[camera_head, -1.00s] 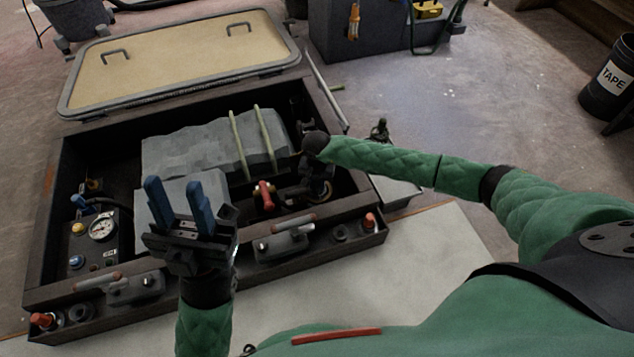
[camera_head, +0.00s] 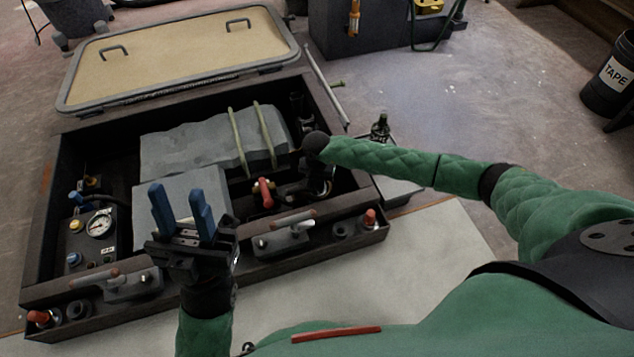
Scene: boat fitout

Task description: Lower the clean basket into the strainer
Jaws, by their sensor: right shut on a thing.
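My right arm reaches from the right into the open hatch box. Its dark wrist is over the box's right end, and the right gripper (camera_head: 306,170) points down there, mostly hidden in shadow under the wrist. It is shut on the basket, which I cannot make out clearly. The strainer (camera_head: 323,187) shows only as a dark round shape with a pale rim below the wrist, so I cannot tell how far the basket is inside it. My left gripper (camera_head: 181,203) has blue fingers, open and empty, pointing up over the box's front left part.
Grey blocks (camera_head: 190,138) with two pale green strips fill the box's middle. A red-handled valve (camera_head: 263,192) stands left of the strainer. A gauge panel (camera_head: 98,224) is at left. The box's front rim (camera_head: 190,272) carries latches. A lid (camera_head: 180,55) lies behind.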

